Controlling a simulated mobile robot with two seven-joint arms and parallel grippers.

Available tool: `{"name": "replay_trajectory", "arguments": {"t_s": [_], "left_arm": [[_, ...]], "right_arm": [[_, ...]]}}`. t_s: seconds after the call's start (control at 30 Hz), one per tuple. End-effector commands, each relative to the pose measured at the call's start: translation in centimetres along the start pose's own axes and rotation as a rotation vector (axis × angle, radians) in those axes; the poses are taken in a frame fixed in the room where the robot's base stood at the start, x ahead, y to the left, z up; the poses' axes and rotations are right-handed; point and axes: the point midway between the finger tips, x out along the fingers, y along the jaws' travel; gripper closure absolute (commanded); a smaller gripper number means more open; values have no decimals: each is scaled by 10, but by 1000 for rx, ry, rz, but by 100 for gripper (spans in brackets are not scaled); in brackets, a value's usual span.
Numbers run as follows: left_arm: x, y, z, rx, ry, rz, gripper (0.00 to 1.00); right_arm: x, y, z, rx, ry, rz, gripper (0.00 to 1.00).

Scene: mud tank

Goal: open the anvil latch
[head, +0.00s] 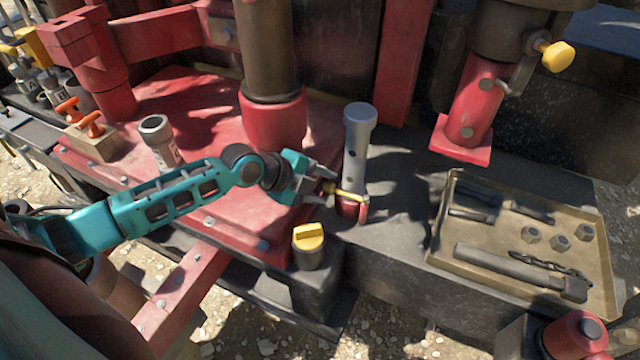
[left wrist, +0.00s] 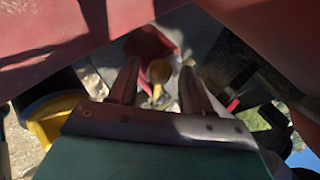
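A yellow lever (head: 347,194) with a round yellow knob sticks out from the red foot (head: 352,210) of an upright grey post (head: 357,150). I take this lever as the anvil latch. My left gripper (head: 318,186) reaches in from the left at the knob end of the lever. In the left wrist view its two fingers (left wrist: 158,88) stand apart. The yellow knob (left wrist: 159,71) shows between the fingertips, with a gap on either side. I cannot tell whether a finger touches it. My right gripper is not in view.
A yellow-capped post (head: 308,245) stands just below my gripper. A thick brown column (head: 268,60) in a red collar rises behind. A tray (head: 440,255) with tools and nuts lies at the right. A grey canister (head: 160,140) stands behind my left arm.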

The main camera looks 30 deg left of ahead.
Motion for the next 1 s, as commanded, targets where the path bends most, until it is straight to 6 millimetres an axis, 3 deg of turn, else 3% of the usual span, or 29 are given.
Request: {"name": "replay_trajectory", "arguments": {"t_s": [0.07, 0.5, 1.0], "left_arm": [[0, 0, 0, 0, 0, 0, 59], [0, 0, 0, 0, 0, 0, 100], [3, -3, 0, 0, 0, -1, 100]], "right_arm": [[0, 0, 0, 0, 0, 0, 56], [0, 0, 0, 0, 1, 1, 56], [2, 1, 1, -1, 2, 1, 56]]}}
